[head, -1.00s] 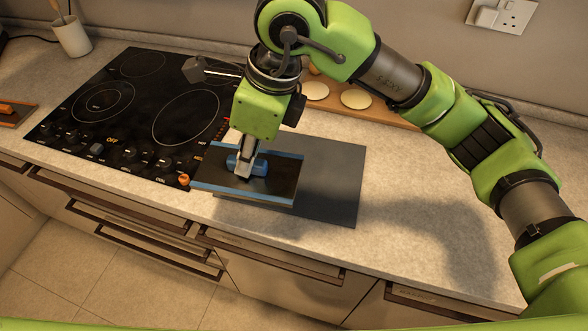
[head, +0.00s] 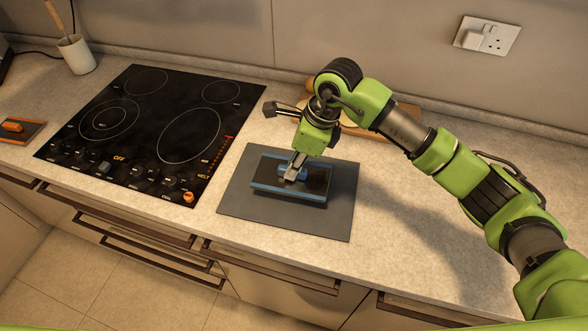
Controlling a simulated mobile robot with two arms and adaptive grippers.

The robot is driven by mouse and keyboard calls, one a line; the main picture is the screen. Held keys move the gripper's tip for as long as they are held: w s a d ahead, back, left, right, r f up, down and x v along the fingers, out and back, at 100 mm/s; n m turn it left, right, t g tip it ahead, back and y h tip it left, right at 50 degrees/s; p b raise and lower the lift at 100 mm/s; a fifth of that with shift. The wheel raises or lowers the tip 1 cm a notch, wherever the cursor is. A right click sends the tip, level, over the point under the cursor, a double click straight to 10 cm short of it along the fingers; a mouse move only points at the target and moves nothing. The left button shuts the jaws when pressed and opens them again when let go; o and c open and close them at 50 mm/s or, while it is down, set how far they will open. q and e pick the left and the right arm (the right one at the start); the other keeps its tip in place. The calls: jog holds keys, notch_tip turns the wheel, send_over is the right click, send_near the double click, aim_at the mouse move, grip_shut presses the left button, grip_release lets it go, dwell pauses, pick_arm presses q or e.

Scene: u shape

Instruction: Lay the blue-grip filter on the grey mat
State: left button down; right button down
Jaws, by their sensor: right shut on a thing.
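The blue-grip filter (head: 266,184) is a flat dark panel with blue long edges and a blue grip in its middle. It is over the middle of the grey mat (head: 334,222), within the mat's outline. I cannot tell whether it touches the mat or hangs just above it. My right gripper (head: 291,175) points down and is shut on the filter's blue grip, hiding part of it. My left gripper is not in view.
The black hob (head: 150,110) lies left of the mat. An orange-grip filter (head: 15,128) lies at the far left. A wooden board (head: 395,122) is behind my right arm. The counter right of the mat is clear.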

notch_tip(320, 180, down, 2)
jog(key=shift+f+p, duration=0.1)
jog(key=shift+p, duration=0.7)
jog(key=shift+f, duration=0.3)
jog(key=shift+f, duration=0.1)
jog(key=shift+f+b, duration=0.15)
jog(key=shift+b, duration=0.15)
jog(key=c, duration=2)
grip_release()
jog(key=shift+o, duration=0.2)
